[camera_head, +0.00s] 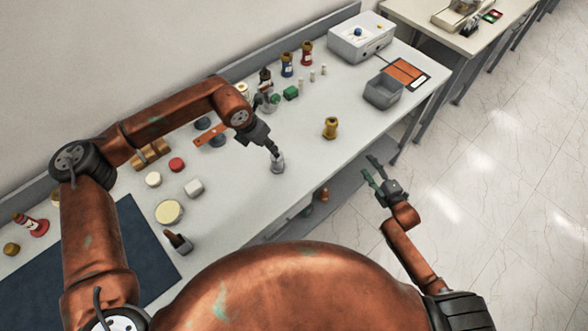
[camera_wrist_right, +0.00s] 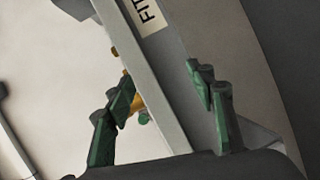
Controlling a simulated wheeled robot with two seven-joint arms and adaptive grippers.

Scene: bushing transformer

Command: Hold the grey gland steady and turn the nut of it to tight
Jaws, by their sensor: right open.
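The grey gland (camera_head: 278,164) stands upright on the white bench, near its front edge. My left gripper (camera_head: 274,151) points down at the gland's top from behind and left. Its fingertips are at or very close to the gland; they are too small and dark to show whether they grip it. The gland's nut cannot be made out apart from its body. My right gripper (camera_head: 371,173) is open and empty, beyond the bench's front edge, right of the gland. Its green fingers (camera_wrist_right: 165,105) stand wide apart in the right wrist view.
A brass gland (camera_head: 330,128) stands right of the grey one. A grey bin (camera_head: 384,91) and a white box (camera_head: 361,37) stand farther right. Bushings (camera_head: 287,64), discs (camera_head: 169,212) and small parts lie at the back and left. Bare bench surrounds the grey gland.

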